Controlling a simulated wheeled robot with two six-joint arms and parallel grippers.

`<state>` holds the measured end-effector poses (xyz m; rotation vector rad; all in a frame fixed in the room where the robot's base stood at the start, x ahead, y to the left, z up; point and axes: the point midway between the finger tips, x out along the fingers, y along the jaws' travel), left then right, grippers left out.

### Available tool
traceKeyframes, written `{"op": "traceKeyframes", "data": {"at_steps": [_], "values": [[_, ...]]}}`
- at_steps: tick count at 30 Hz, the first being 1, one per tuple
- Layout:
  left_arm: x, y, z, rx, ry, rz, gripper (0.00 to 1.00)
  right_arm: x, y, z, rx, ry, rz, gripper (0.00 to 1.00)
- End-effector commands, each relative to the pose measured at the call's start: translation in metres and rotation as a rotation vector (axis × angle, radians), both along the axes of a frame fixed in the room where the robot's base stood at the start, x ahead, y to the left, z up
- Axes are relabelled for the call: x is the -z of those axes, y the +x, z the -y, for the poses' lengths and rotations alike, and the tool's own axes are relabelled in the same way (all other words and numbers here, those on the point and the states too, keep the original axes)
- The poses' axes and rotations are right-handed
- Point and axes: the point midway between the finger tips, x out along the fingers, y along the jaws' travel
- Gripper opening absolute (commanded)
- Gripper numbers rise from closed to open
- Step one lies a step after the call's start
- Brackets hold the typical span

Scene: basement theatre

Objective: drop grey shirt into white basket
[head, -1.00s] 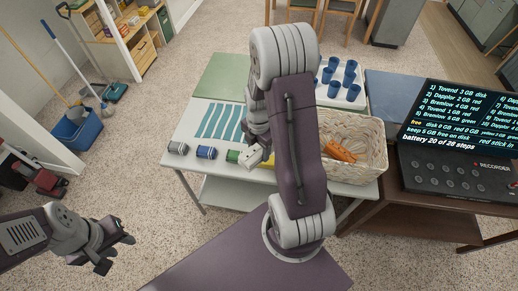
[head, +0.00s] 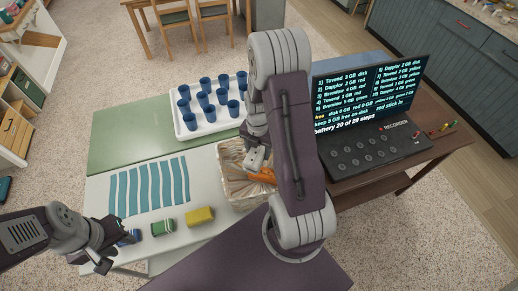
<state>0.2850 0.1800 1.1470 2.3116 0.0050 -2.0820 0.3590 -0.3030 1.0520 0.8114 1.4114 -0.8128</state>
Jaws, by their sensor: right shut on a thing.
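The white wicker basket (head: 233,190) stands on the table's right part, just left of the console. My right gripper (head: 257,157) is over the basket, shut on a pale grey bundle (head: 257,163) that looks like the grey shirt; my arm and fingers hide part of it. An orange rolled shirt (head: 265,175) lies in the basket just below and beside it. I cannot tell whether the two touch. My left gripper (head: 113,252) is at the table's front left corner, its fingers apart and seemingly empty, partly covering a blue roll (head: 128,237).
A green roll (head: 162,227) and a yellow roll (head: 200,216) lie along the front edge. A teal striped cloth (head: 150,187) lies behind them. A white tray (head: 187,134) with several blue cups is behind the basket. A console (head: 375,140) stands right.

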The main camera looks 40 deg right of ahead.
Motion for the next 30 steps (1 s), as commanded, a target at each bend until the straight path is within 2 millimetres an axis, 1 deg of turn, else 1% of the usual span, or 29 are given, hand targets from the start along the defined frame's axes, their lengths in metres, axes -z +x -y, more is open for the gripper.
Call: {"op": "traceKeyframes", "data": {"at_steps": [5, 12, 15, 22, 23, 24, 25, 30], "values": [[0.018, 0.0, 0.0, 0.0, 0.0, 0.0, 0.36, 0.02, 0.0, 0.0, 0.001, 0.0, -0.001, 0.12], [0.05, 0.0, 0.0, 0.0, 0.0, 0.0, 0.36, 0.055, 0.0, 0.0, 0.002, 0.0, -0.001, 0.12], [0.054, 0.0, 0.0, 0.0, 0.0, 0.0, 0.36, 0.061, 0.0, 0.0, 0.002, 0.001, 0.0, 0.12], [0.052, 0.0, 0.0, 0.0, 0.0, 0.0, 0.36, 0.059, 0.0, 0.0, 0.002, 0.0, 0.0, 0.12], [0.052, 0.0, 0.0, 0.0, 0.0, 0.0, 0.36, 0.059, 0.0, 0.0, 0.002, 0.0, 0.0, 0.6], [0.052, 0.0, 0.0, 0.0, 0.0, 0.0, 0.36, 0.059, 0.0, 0.0, 0.002, 0.0, 0.0, 0.71], [0.052, 0.0, 0.0, 0.0, 0.0, 0.0, 0.36, 0.059, 0.0, 0.0, 0.002, 0.0, 0.0, 0.79], [0.052, 0.0, 0.0, 0.0, 0.0, 0.0, 0.36, 0.059, 0.0, 0.0, 0.002, 0.0, 0.0, 0.8]]}}
